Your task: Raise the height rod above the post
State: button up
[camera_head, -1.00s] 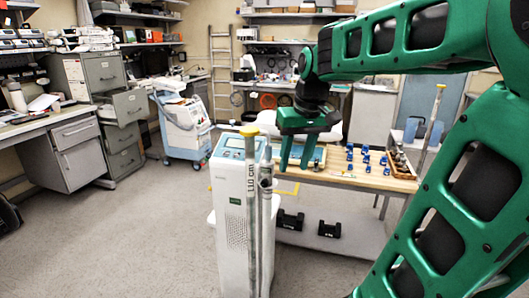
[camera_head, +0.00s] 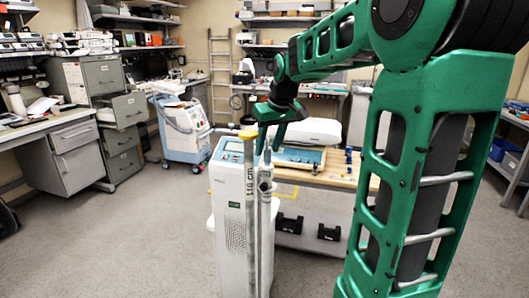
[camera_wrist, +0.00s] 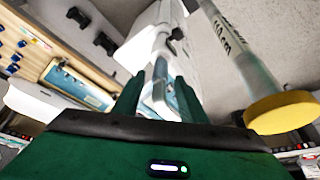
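A tall grey post (camera_head: 250,205) marked 110 cm with a yellow cap (camera_head: 249,133) stands in front of a white machine (camera_head: 229,195). A slimmer grey rod (camera_head: 266,157), which looks like the height rod, rises from a tube with a dark collar close to its right; its top is lower than the cap. My gripper (camera_head: 269,148) is around the rod's top in the head view, with depth unclear. In the wrist view my gripper (camera_wrist: 158,88) has its fingers apart, with nothing clearly held. The yellow cap (camera_wrist: 284,113) is to the right of the fingers there.
A wooden workbench (camera_head: 333,172) with a blue tray (camera_head: 298,158) and small blue parts stands behind. A blue-white cart (camera_head: 186,130) stands at the back left. The floor at front left is clear.

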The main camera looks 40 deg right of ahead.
jog(key=shift+x, duration=1)
